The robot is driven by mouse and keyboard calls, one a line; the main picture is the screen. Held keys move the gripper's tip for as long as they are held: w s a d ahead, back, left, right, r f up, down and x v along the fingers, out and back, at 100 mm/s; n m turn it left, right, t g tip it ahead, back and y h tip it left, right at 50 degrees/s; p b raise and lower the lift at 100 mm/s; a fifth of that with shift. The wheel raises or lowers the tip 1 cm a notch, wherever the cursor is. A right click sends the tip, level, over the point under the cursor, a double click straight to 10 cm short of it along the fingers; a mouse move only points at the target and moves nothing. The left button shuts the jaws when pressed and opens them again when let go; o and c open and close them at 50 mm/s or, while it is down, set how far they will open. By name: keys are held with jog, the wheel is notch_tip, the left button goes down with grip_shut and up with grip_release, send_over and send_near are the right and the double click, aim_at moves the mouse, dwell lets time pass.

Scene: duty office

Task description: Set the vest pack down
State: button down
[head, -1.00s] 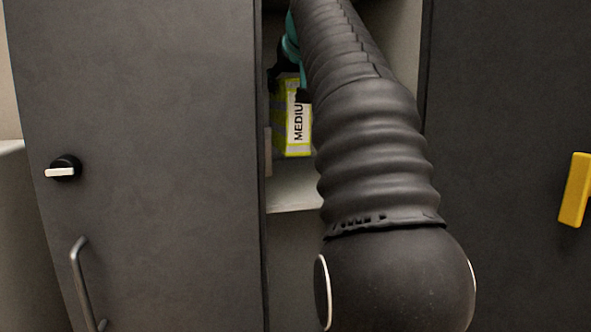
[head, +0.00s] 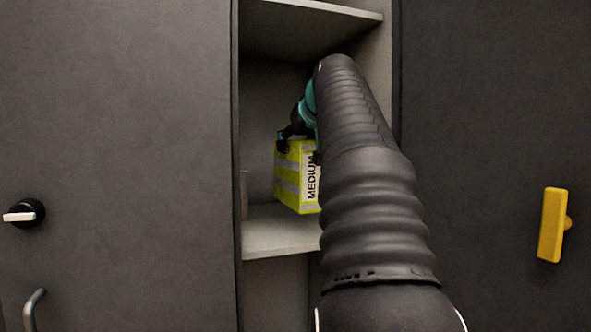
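The vest pack (head: 290,178) is a yellow-green block with grey bands and a white label reading MEDIUM. It is inside the open cabinet bay, low over the shelf board (head: 275,236). I cannot tell whether its underside touches the board. My gripper (head: 297,148) is at the top of the pack, with dark fingers at its upper edges, and looks shut on it. My own arm hides the pack's right side and part of the gripper.
An upper shelf (head: 310,25) is above the pack. A dark door (head: 120,150) with a knob (head: 24,213) borders the bay on the left. A dark panel (head: 490,110) with a yellow handle (head: 552,225) is on the right. Shelf room shows left of the pack.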

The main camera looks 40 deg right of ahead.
aim_at(296, 161)
jog(key=shift+f+b, duration=0.8)
jog(key=shift+f, duration=1.45)
jog(key=shift+c, duration=1.7)
grip_release()
jog(key=v, duration=1.2)
jog(key=shift+a, duration=0.1)
